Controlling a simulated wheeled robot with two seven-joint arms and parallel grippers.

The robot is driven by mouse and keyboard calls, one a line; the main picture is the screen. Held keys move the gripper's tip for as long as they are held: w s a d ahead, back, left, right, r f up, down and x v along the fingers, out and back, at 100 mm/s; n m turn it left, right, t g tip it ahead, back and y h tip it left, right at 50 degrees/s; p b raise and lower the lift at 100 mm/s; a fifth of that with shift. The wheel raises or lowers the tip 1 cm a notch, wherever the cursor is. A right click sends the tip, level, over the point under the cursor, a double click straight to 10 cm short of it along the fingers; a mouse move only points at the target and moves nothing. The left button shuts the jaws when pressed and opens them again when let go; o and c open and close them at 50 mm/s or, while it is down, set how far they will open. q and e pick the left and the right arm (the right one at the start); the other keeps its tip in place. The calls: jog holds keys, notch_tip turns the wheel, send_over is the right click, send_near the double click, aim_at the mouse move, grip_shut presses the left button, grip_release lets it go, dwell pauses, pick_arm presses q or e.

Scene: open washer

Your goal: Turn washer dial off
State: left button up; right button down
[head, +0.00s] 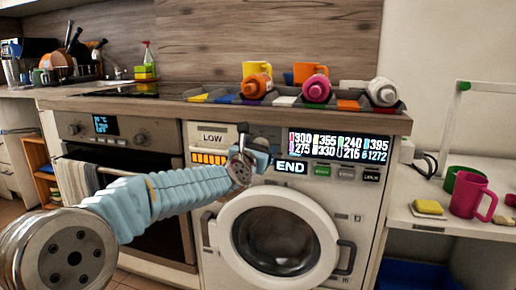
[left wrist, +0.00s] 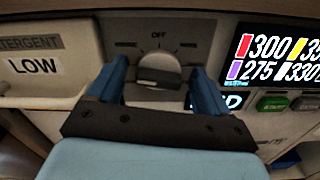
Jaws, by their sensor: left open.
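The washer dial (left wrist: 158,68) is a round silver-grey knob on a grey panel in the left wrist view, with an OFF label above it and marks to both sides. Its pointer direction is hard to tell. My left gripper (left wrist: 157,88) is open, with one blue finger on each side of the dial; whether they touch it is unclear. In the head view the left gripper (head: 243,152) is at the washer's control panel and hides most of the dial. The washer (head: 212,235) is white, with a round door (head: 277,240). My right gripper is not in view.
A lit display (head: 338,146) and several buttons are right of the dial; the detergent drawer (head: 209,138) is left. The countertop above holds cups and bottles. An oven (head: 150,220) stands left. A side table at right holds a pink mug (head: 468,196) and sponges.

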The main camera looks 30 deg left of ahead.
pick_arm(q)
jog(key=c, duration=1)
jog(key=shift+m, duration=0.4)
jog(key=shift+d+f+m, duration=0.1)
jog(key=shift+m, duration=2.4)
jog(key=shift+d+f+m, duration=0.1)
jog(key=shift+f+m, duration=0.05)
jog(key=shift+m, duration=2.35)
jog(key=shift+d+f+m, duration=0.1)
jog(key=shift+m, duration=2.4)
